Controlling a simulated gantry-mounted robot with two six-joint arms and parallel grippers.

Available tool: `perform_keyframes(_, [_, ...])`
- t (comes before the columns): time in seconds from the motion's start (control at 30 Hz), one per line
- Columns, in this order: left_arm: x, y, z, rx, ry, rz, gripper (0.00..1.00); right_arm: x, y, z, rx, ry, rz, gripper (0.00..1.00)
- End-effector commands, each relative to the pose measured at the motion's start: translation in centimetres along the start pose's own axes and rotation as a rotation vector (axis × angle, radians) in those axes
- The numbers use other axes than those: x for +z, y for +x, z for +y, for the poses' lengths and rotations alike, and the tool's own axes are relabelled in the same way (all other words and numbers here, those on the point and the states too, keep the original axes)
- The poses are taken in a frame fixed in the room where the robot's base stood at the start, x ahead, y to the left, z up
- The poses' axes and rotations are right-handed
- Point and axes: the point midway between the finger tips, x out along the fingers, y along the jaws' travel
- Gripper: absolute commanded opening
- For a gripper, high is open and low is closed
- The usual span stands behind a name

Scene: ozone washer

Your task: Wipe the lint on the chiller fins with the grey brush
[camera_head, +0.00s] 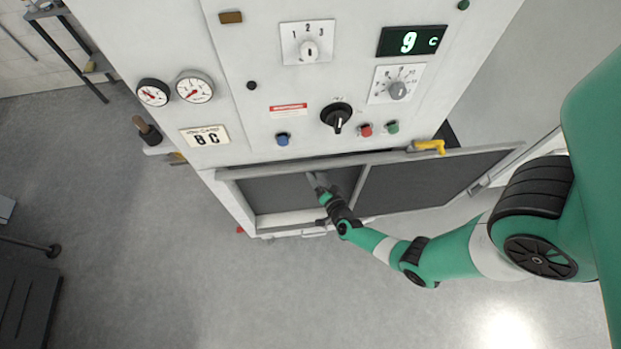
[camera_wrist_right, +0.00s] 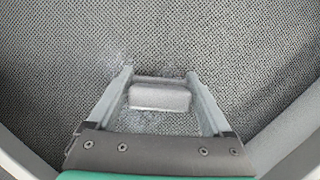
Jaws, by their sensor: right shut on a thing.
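The chiller fins (camera_head: 275,195) are a dark panel inside the open lower bay of the white cabinet. They fill the right wrist view (camera_wrist_right: 240,45) as a fine grey mesh. Faint pale lint (camera_wrist_right: 115,55) shows on the mesh left of the fingers, with more pale fuzz around and below them. My right gripper (camera_head: 318,183) reaches into the bay. In the right wrist view its fingers (camera_wrist_right: 160,84) are shut on the grey brush (camera_wrist_right: 160,97), a small block against or close to the mesh; contact cannot be told. My left gripper is not in view.
An open door panel (camera_head: 430,185) stands right of the bay, with a yellow handle (camera_head: 430,146) above. Knobs, buttons and a display reading 9 C (camera_head: 411,41) sit above the bay. A brown-handled item (camera_head: 147,130) is at the cabinet's left side.

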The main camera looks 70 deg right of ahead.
Motion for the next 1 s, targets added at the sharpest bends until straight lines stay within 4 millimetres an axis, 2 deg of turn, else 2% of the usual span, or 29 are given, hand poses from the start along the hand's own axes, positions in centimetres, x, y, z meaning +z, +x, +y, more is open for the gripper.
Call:
perform_keyframes(0.17, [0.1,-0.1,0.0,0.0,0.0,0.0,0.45,-0.2,0.0,0.2,0.0,0.001,0.003,0.4])
perform_keyframes(0.5, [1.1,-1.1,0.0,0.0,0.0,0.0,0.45,-2.2,-0.9,2.4,0.0,0.002,0.005,0.4])
perform_keyframes(0.73, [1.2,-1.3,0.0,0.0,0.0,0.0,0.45,-2.5,-1.0,2.5,-0.001,0.001,0.002,0.4])
perform_keyframes(1.0, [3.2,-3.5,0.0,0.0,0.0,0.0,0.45,-3.7,-1.4,4.2,-0.003,0.002,0.005,0.4])
